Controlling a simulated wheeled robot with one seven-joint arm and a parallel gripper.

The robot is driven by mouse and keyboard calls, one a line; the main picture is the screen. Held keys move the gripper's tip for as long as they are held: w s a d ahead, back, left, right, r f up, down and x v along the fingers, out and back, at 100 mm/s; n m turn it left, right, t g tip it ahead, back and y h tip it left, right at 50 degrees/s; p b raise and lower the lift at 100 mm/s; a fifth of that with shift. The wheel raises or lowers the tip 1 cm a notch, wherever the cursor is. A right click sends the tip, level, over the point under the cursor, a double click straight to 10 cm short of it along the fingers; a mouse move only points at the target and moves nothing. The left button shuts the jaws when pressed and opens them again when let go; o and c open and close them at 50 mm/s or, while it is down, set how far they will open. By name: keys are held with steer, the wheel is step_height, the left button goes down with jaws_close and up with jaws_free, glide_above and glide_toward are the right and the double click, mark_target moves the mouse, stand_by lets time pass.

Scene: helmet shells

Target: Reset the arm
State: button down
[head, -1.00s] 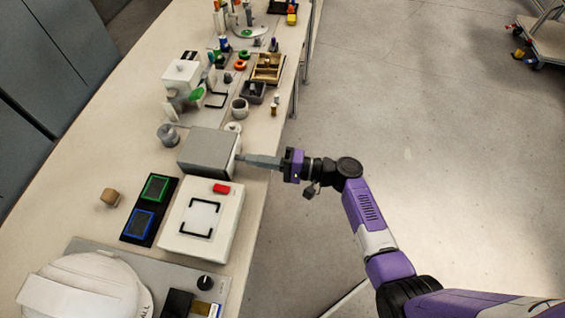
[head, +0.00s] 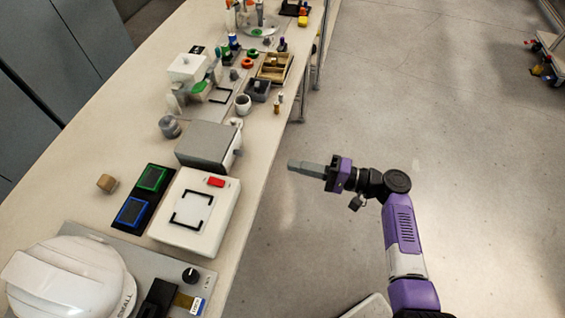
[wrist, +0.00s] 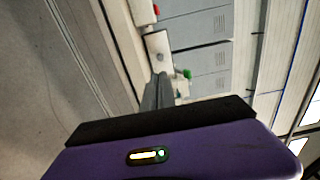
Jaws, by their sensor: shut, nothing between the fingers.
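My gripper (head: 291,164) is at the end of my purple and black arm, out over the open floor to the right of the table. Its grey fingers point left toward the table and are together, with nothing between them. In the head view a clear gap of floor shows between the fingertips and the grey box (head: 207,146) on the table. In the wrist view the fingers (wrist: 158,80) also look closed and empty.
The long table (head: 75,195) on the left holds a white helmet (head: 68,280), a white box with a red button (head: 196,212), green and blue framed panels (head: 142,195) and a wooden tray (head: 274,67). A cart (head: 547,55) stands far right.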

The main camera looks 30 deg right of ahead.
steer(key=shift+v, duration=0.95)
steer(key=shift+w+d, duration=0.1)
